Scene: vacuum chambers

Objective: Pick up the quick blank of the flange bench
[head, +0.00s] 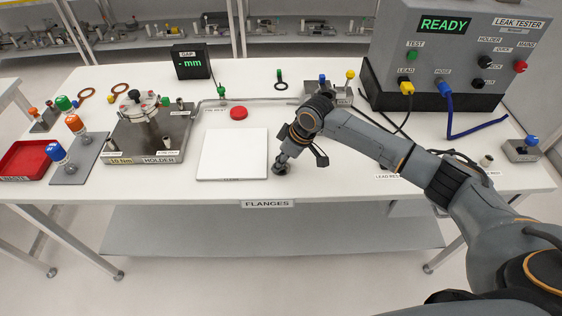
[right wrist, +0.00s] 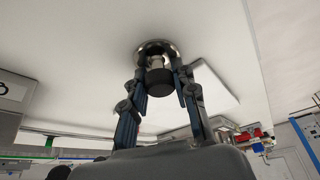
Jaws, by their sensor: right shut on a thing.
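The quick blank (right wrist: 155,47) is a round shiny metal disc with a dark grip piece in its middle. In the right wrist view it is against or very close to the white bench top; I cannot tell if it touches. My right gripper (right wrist: 163,85) is shut on its dark grip piece. In the head view the right gripper (head: 281,163) points down at the front of the flange bench (head: 330,181), just right of the white mat. The blank shows there only as a small dark piece (head: 279,170). My left gripper is not in view.
The holder block (head: 147,135), a red cap (head: 238,113) and the gap display (head: 191,62) are further left. The leak tester (head: 450,50), with cables, stands at the back right. The bench front has free room.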

